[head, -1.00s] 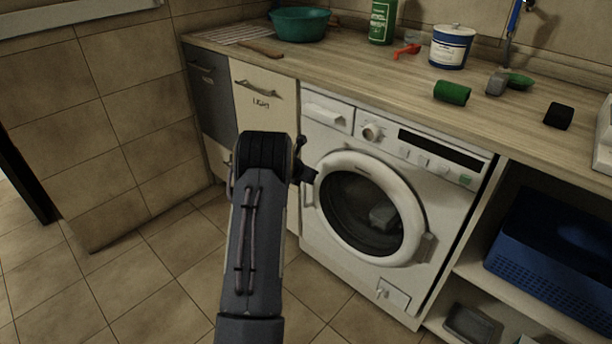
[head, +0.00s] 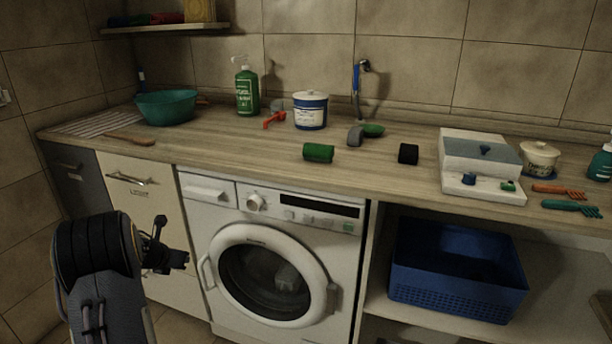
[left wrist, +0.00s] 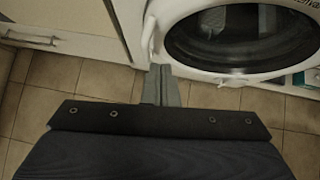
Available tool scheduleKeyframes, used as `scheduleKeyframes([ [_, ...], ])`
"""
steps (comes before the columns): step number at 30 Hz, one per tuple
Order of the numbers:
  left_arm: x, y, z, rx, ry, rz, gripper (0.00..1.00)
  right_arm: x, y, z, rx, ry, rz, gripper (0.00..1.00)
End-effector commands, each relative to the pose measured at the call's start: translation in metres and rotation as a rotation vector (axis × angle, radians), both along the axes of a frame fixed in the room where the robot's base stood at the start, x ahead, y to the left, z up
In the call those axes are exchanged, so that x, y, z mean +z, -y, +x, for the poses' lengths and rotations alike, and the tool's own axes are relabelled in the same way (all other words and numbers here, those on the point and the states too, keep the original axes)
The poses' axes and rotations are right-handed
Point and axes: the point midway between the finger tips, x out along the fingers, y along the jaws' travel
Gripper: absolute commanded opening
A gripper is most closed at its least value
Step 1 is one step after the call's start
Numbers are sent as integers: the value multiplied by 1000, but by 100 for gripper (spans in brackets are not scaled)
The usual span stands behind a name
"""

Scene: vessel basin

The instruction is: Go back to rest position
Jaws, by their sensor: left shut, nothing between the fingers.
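My left arm comes in at the lower left of the head view. Its gripper (head: 178,260) is in front of the cabinet and to the left of the washing machine (head: 195,248), apart from both as far as I can tell. In the left wrist view the two fingers (left wrist: 162,86) are pressed together with nothing between them, above the tiled floor. The washing machine's round door (left wrist: 205,71) is shut and lies just beyond them. My right gripper is in neither view.
The wooden counter (head: 240,150) carries a green basin (head: 166,107), a green bottle (head: 247,90), a white-blue tub (head: 310,111), a green roll (head: 318,153), a black block (head: 408,154) and a white box (head: 470,152). A blue crate (head: 455,285) sits on the shelf below. Floor shows at left.

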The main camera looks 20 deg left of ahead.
Motion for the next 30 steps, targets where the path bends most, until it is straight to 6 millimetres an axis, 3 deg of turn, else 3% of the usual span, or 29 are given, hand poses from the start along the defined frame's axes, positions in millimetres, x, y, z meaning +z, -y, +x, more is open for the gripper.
scheduleKeyframes([
  [2,2,0,0,8,6,-4,0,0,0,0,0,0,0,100],
  [5,21,3,4,91,63,-49,0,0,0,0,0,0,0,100],
  [8,66,9,7,314,209,-194,0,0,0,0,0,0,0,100],
  [12,139,37,-19,806,460,-636,0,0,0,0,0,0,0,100],
  [15,163,76,-58,1169,543,-1036,0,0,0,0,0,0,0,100],
  [17,166,109,-86,1381,533,-1279,0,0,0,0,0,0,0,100],
  [21,151,192,-149,1815,366,-1702,0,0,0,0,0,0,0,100],
  [24,138,242,-185,2046,209,-1855,0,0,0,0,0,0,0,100],
  [30,120,314,-238,2371,-70,-1964,0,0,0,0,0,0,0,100],
])
